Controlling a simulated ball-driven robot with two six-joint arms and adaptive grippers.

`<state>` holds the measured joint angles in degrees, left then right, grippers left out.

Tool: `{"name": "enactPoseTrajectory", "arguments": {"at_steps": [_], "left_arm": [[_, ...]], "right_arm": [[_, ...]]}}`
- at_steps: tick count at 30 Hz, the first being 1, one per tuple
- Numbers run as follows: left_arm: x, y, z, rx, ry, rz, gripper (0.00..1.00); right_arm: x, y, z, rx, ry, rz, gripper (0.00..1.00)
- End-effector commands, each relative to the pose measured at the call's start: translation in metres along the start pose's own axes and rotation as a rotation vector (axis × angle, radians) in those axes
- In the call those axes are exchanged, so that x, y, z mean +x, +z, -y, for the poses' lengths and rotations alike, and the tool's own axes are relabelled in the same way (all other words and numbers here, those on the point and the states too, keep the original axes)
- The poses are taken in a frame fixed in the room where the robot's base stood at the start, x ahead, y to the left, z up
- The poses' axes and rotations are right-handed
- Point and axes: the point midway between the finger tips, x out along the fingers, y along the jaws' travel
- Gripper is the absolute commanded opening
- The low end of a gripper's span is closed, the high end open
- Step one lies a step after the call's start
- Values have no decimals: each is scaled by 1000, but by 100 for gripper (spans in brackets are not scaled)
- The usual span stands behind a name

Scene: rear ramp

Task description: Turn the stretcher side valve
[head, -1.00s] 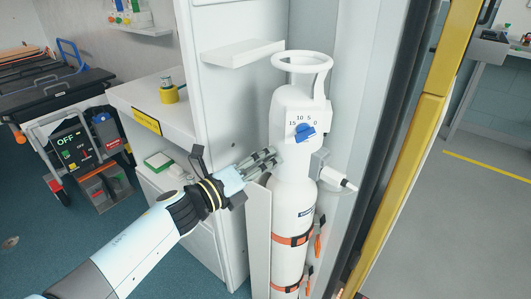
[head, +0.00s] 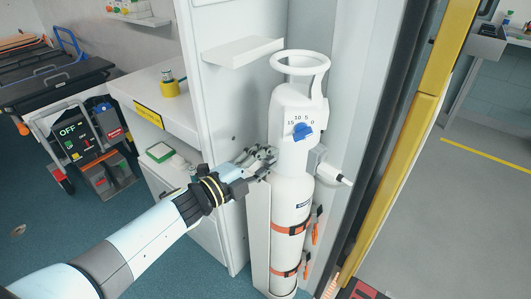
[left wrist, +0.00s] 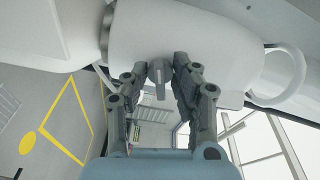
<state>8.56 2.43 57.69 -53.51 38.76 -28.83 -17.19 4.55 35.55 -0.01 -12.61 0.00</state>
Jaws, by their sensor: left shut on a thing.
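A white gas cylinder (head: 291,211) with a ring handle stands upright in a white holder. Its head carries a blue knob (head: 302,131) with a scale marked 15, 10, 5, 0. My left gripper (head: 268,158) is at the left side of the cylinder head, the side towards the stretcher (head: 55,75). The fingers hide the valve in the head view. My right gripper is not in view.
A white cabinet wall (head: 220,110) with a small shelf (head: 243,51) stands close left of the cylinder. A yellow-edged door post (head: 405,140) stands to the right. A white fitting (head: 332,175) juts from the cylinder's right. Orange straps (head: 291,229) cross it.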

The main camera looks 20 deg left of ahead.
Motion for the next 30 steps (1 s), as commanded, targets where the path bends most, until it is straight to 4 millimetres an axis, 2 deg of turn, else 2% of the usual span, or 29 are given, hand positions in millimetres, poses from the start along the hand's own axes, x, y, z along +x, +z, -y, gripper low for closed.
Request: {"name": "enactPoseTrajectory", "arguments": {"at_steps": [1,17,18,19,30], "left_arm": [[2,-2,6,-11,-12,-7,0],[3,-2,7,-35,-15,-8,0],[3,-2,7,-35,-15,-8,28],[3,-2,7,-35,-15,-8,32],[2,0,4,-34,-8,-4,32]], "right_arm": [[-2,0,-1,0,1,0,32],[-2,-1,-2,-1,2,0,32],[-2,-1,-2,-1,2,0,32],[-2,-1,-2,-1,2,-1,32],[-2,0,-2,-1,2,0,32]]}}
